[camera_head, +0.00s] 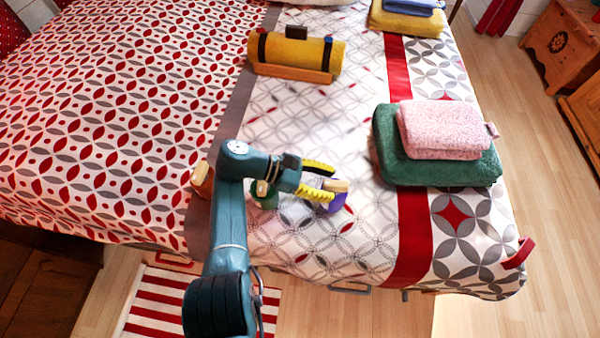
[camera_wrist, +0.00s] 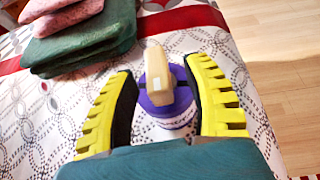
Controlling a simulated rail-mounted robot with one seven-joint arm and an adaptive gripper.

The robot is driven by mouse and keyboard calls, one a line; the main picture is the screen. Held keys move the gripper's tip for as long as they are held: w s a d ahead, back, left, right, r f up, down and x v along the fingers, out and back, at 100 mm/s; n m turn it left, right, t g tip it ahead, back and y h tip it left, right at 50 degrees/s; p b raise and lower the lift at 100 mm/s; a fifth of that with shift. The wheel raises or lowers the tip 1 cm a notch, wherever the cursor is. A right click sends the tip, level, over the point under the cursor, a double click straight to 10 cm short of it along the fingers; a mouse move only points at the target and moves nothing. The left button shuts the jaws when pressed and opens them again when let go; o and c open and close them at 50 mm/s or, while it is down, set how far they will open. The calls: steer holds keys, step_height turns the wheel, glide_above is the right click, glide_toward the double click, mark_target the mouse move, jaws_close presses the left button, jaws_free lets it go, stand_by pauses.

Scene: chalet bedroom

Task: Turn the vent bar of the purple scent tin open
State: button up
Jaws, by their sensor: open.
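The purple scent tin (camera_wrist: 178,111) stands on the patterned bed cover between my gripper's fingers in the wrist view. A pale wooden vent bar (camera_wrist: 159,83) lies across its top, between the two yellow-ribbed fingertips, with a gap on each side. In the head view the tin (camera_head: 338,201) and its bar (camera_head: 335,186) show just right of my fingers, partly hidden by them. My gripper (camera_head: 318,181) is open and holds nothing; it also shows in the wrist view (camera_wrist: 162,80).
A green folded towel (camera_head: 440,170) with a pink one (camera_head: 440,130) on top lies right of the tin. A yellow roll (camera_head: 297,52) on a wooden holder lies farther back. A green item (camera_head: 264,196) is partly hidden under my gripper. The bed cover in front of the tin is clear.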

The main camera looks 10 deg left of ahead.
steer(key=v, duration=0.9)
steer(key=shift+a+r, duration=0.15)
steer(key=shift+a, duration=0.2)
steer(key=shift+s, duration=0.1)
